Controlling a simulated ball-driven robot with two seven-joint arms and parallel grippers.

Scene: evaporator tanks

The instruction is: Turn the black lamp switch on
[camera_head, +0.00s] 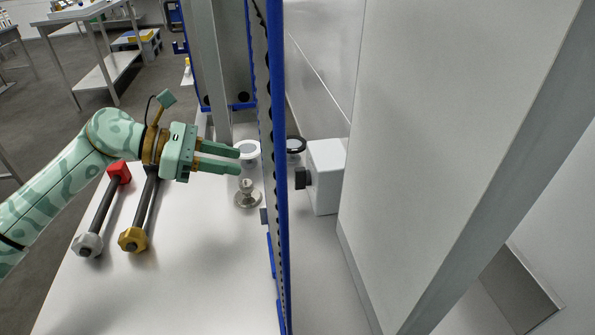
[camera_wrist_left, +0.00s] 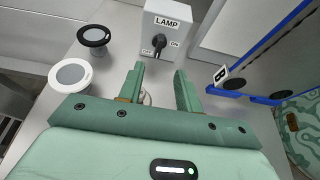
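The lamp box is white and stands on the bench, right of the blue post in the head view (camera_head: 327,172). In the left wrist view, the box (camera_wrist_left: 167,22) is labelled LAMP, with OFF at left and ON at right. Its black lamp switch (camera_wrist_left: 158,44) sits between those words, tilted; I cannot tell which setting it marks. The switch also shows in the head view (camera_head: 302,178). My left gripper (camera_head: 239,160) is left of the blue post, apart from the switch. Its fingers (camera_wrist_left: 160,70) are open with nothing held between them. My right gripper is out of view.
The blue post (camera_head: 279,180) rises close to my left fingertips. A white-rimmed disc (camera_wrist_left: 70,75) and a black-rimmed disc (camera_wrist_left: 94,36) stand nearby. A metal fitting (camera_head: 247,194) and two rods with red, white and gold ends (camera_head: 105,212) are on the bench (camera_head: 190,290).

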